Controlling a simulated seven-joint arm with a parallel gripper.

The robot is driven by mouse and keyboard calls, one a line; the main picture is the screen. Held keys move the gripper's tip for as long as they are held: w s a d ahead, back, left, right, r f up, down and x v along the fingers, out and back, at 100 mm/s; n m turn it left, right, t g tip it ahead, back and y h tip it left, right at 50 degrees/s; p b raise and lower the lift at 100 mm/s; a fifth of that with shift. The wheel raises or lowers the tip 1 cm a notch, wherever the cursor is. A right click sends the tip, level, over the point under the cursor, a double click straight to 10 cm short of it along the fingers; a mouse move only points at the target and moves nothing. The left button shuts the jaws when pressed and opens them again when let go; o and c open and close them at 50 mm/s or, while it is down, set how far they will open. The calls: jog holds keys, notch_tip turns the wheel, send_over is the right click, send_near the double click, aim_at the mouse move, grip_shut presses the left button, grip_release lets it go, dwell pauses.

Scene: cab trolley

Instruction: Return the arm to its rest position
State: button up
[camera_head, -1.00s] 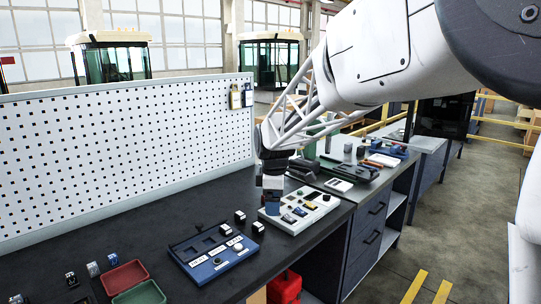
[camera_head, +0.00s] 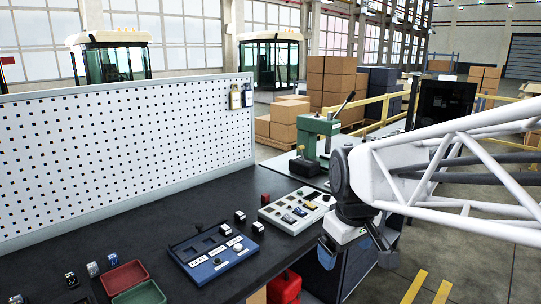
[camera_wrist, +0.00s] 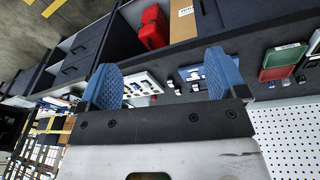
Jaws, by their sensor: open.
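My gripper (camera_head: 352,252) hangs off the right front edge of the dark workbench (camera_head: 130,228) in the head view, to the right of the grey panel. In the wrist view its two blue fingers (camera_wrist: 165,84) stand wide apart with nothing between them. The grey panel (camera_head: 279,221) with several small modules lies on the bench, apart from my gripper. The blue tray (camera_head: 230,262) with labelled slots lies to its left.
A green press (camera_head: 318,132) stands at the bench's far end. Red (camera_head: 125,277) and green (camera_head: 140,294) bins sit at the near left. A white pegboard (camera_head: 120,150) backs the bench. A red can (camera_head: 286,288) is under it. Floor at right is open.

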jog(key=s+d+f+m, duration=0.2)
jog(key=s+m, duration=0.1)
jog(key=s, duration=0.3)
jog(key=s+d+f+m, duration=0.1)
jog(key=s+f+m, duration=0.1)
jog(key=s, duration=0.5)
jog(key=shift+s+d+m+t, duration=0.15)
jog(key=shift+d+m+t, duration=0.15)
jog(key=shift+d+m, duration=0.15)
